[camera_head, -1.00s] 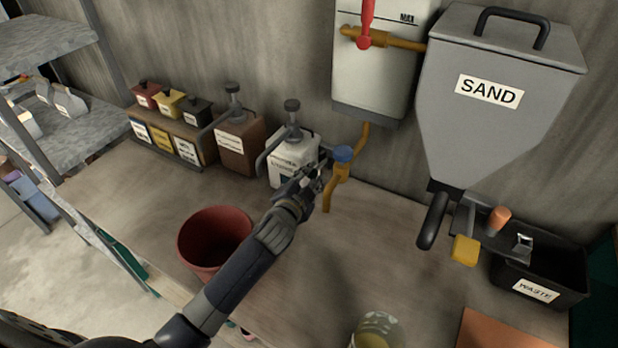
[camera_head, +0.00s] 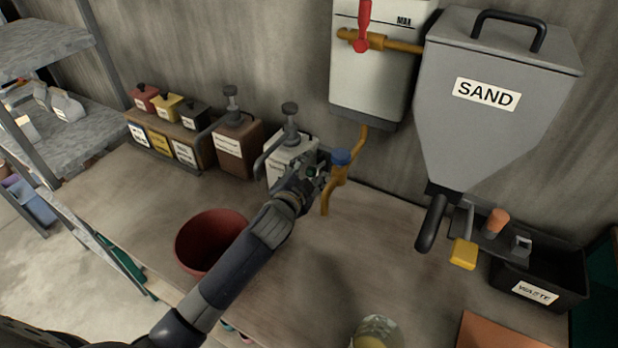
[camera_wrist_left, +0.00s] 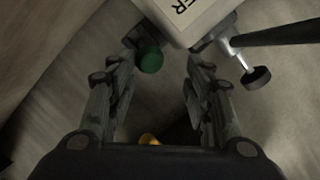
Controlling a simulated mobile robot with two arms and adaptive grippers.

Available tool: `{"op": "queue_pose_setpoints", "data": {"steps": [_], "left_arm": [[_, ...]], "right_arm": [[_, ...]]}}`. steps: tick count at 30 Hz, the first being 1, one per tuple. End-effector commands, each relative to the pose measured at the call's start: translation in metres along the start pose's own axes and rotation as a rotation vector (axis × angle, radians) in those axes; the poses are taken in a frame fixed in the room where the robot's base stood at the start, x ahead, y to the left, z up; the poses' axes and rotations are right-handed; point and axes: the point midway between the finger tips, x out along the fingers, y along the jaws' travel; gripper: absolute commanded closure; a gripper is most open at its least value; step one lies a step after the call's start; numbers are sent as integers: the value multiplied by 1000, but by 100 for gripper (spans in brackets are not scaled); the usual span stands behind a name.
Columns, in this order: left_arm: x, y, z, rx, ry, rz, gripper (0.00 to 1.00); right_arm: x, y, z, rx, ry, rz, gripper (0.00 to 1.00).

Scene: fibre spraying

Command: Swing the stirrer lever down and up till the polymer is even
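The white polymer container (camera_head: 283,158) stands at the back of the bench, with a dark pump head on top; the end of its label, "ER", shows in the left wrist view. A green knob (camera_wrist_left: 149,60) beside the container's edge sits near the tip of one finger; I cannot tell whether it is the stirrer lever's end. A metal arm with a black knob (camera_wrist_left: 255,77) sticks out past the other finger. My left gripper (camera_head: 314,172) is open in front of the container, its fingers (camera_wrist_left: 168,75) apart with nothing held. It partly hides the container's front. My right gripper is out of view.
The red bucket (camera_head: 210,240) stands at the front left. The sand hopper (camera_head: 490,100) and waste bin (camera_head: 540,275) are at the right. The bench (camera_head: 300,270) right of my arm is mostly clear.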

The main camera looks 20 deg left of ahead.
Motion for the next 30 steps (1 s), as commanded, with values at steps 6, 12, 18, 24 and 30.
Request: {"op": "queue_pose_setpoints", "data": {"steps": [6,12,18,24,30], "left_arm": [[-10,-36,-33,3,12,-11,54],[-14,-51,-46,2,9,-10,54],[-15,-52,-48,1,6,-5,54],[-15,-51,-47,1,5,-4,54],[-15,-50,-47,1,4,-3,54]], "right_arm": [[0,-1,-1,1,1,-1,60],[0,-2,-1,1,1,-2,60],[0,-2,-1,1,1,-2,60],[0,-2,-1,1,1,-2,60],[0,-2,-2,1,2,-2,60]]}}
